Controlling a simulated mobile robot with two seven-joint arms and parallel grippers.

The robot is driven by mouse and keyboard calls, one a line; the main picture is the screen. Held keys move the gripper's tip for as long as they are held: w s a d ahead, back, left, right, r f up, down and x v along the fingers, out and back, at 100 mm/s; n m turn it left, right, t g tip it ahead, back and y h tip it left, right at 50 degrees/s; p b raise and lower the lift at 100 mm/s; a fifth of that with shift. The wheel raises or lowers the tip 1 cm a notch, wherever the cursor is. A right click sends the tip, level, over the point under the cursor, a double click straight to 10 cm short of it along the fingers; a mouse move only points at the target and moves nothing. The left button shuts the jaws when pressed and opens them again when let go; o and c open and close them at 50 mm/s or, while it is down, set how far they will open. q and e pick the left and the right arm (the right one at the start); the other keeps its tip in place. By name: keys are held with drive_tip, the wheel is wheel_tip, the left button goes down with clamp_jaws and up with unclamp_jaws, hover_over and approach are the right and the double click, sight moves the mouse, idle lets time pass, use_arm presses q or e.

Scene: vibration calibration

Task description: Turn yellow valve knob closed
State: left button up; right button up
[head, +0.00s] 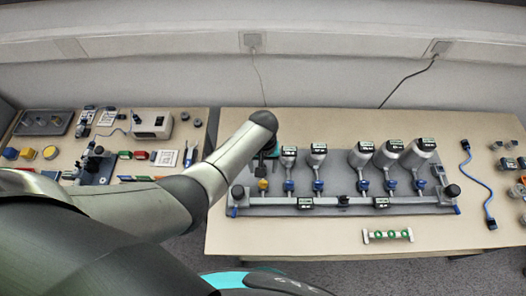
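A small yellow valve knob (263,184) sits near the left end of a grey rig plate (330,208) on the right table. Blue valve knobs (289,186) stand in the same row to its right. My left arm comes in from the left and reaches over the rig's left end. Its dark wrist hangs just above the yellow knob, and the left gripper (265,165) is small, dark and partly hidden by the wrist. I cannot tell whether its fingers touch the knob or how far apart they are. My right gripper is not in view.
White cylinders with dark displays (362,155) stand behind the blue knobs. A green-and-white block (387,235) lies in front of the rig. A blue cable (478,185) lies to the right. The left table (195,135) holds tools and a microscope. The table's front strip is mostly clear.

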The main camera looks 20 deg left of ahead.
use_arm(q)
wheel_tip(320, 180, up, 6)
drive_tip(key=shift+f+p, duration=0.1)
drive_tip(key=shift+p, duration=0.65)
drive_tip(key=shift+s, duration=0.1)
